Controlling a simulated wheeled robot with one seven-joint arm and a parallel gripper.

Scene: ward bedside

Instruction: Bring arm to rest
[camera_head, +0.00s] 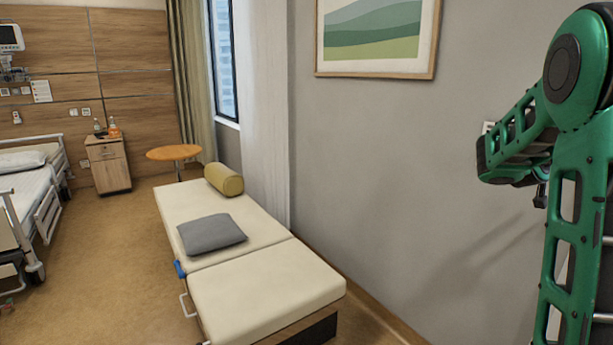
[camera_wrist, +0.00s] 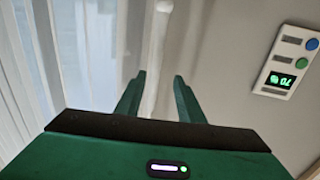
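My arm (camera_head: 572,200) is green and stands at the right edge of the head view, raised in front of the grey wall. Its upper part bends over and reaches left from a large round joint. My gripper (camera_wrist: 159,84) shows in the wrist view with its two green fingers apart and nothing held between them. In the head view I cannot make out the fingers. The gripper faces a pale wall and a sheer curtain (camera_wrist: 75,50).
A wall panel (camera_wrist: 287,62) with a lit green display is right of the fingers. A cream daybed (camera_head: 265,290) holds a grey cushion (camera_head: 211,234) and a yellow bolster (camera_head: 224,179). A round table (camera_head: 174,153), a bedside cabinet (camera_head: 109,167) and a bed (camera_head: 30,190) stand farther back. Open floor lies between.

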